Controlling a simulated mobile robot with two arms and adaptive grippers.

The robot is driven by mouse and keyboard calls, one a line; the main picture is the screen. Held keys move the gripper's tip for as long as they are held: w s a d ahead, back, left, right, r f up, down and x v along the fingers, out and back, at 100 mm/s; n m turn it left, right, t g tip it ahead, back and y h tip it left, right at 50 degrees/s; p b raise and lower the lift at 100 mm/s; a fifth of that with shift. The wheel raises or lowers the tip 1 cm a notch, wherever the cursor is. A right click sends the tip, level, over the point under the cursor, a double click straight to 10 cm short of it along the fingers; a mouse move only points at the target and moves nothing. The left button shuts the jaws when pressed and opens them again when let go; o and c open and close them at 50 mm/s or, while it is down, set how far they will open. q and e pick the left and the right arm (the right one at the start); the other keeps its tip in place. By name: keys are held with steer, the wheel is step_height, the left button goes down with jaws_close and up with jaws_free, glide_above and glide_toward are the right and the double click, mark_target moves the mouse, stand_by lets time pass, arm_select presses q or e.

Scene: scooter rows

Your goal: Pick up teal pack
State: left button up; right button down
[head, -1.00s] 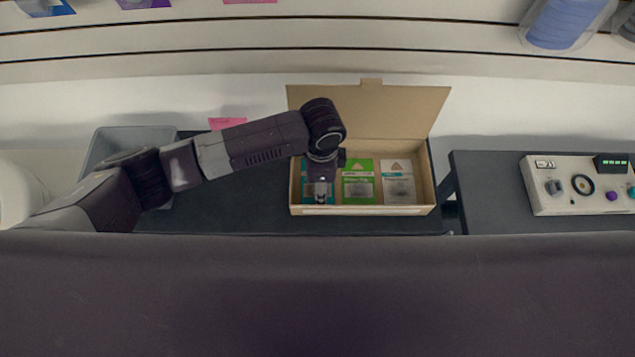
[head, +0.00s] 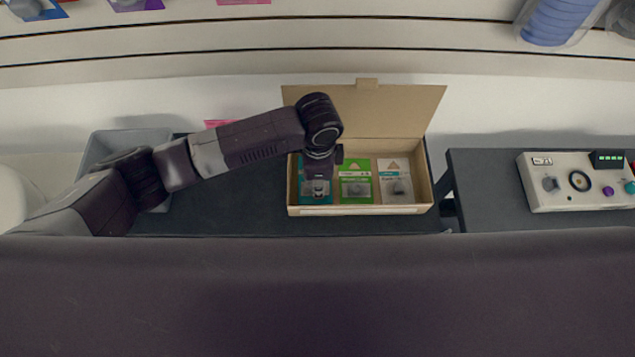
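The teal pack (head: 306,199) lies in the left part of an open cardboard box (head: 358,210) on the dark table. My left gripper (head: 318,193) points down over the teal pack and covers much of it. The fingers are small and partly hidden, so I cannot tell whether they are open or shut, or whether they touch the pack. A green pack (head: 356,187) lies in the middle of the box, and a white pack (head: 394,182) lies on its right side. My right gripper is not in view.
The box lid (head: 400,105) stands open at the back. A grey bin (head: 105,145) stands left of the box, behind my arm. A second table at right holds a control panel (head: 570,195) with knobs. The dark table (head: 235,215) is bare left of the box.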

arm_select(q)
step_height(320, 180, up, 19)
steer(key=b, duration=0.1)
steer(key=shift+f, duration=0.15)
stand_by(0.6)
